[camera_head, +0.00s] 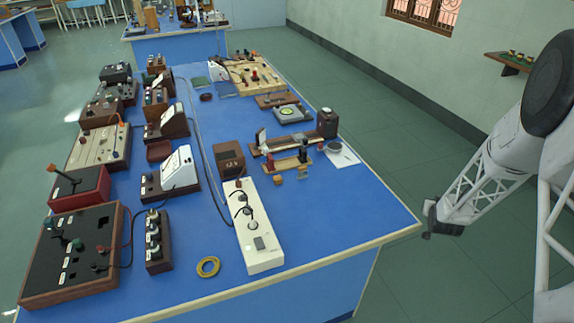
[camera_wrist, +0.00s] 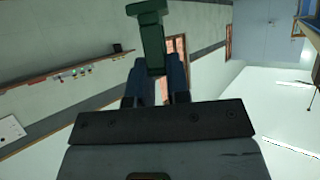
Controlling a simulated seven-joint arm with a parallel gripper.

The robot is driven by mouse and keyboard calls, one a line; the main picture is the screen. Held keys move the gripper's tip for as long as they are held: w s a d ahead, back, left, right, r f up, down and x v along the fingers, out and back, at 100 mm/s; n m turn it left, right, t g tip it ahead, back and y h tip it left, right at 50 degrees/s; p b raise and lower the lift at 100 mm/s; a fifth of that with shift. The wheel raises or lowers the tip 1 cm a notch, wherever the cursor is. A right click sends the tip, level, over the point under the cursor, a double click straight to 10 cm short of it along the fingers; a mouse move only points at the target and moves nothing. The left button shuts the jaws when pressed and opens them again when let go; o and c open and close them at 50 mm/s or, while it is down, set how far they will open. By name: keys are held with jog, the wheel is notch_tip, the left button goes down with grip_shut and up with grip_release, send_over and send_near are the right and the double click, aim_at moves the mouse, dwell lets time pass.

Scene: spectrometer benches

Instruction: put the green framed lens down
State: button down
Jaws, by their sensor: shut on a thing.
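My gripper (camera_head: 428,212) hangs just off the right front corner of the blue bench (camera_head: 330,240), over the floor. In the wrist view my gripper (camera_wrist: 155,85) is shut on the green framed lens (camera_wrist: 151,35). It shows as a dark green block with a wider top piece, standing out past the fingertips. The part between the fingers is hidden, and no glass can be made out. In the head view I cannot make out the lens at the gripper.
Instrument boxes crowd the bench's left side. A long white power strip (camera_head: 254,225) and a yellow ring (camera_head: 208,267) lie near the front. The bench's right front corner is clear. A small wall shelf (camera_head: 510,66) holds several small items.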

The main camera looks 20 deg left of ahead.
notch_tip(320, 180, up, 11)
jog(key=w+a+n+y, duration=0.1)
jog(key=w+a, duration=0.1)
jog(key=w, duration=0.1)
jog(key=s+a+r+n+y, duration=0.25)
jog(key=a+r, duration=0.25)
jog(key=a, duration=0.8)
jog(key=s+a+n+g+y, duration=0.1)
jog(key=s+a+n+y, duration=0.1)
jog(key=s+a, duration=0.8)
jog(key=s+a+n+g+y, duration=0.2)
jog(key=s+a, duration=0.9)
jog(key=a, duration=1)
jog(key=shift+s+r+g, duration=0.3)
jog(key=shift+r, duration=0.1)
jog(key=shift+w+a, duration=0.15)
jog(key=w+a, duration=0.2)
jog(key=w, duration=0.1)
jog(key=w+a+f, duration=0.1)
jog(key=w+a, duration=0.2)
jog(key=w, duration=0.1)
jog(key=w+a, duration=0.3)
jog(key=w, duration=0.1)
jog(key=shift+w+f, duration=0.15)
jog(key=shift+w, duration=0.05)
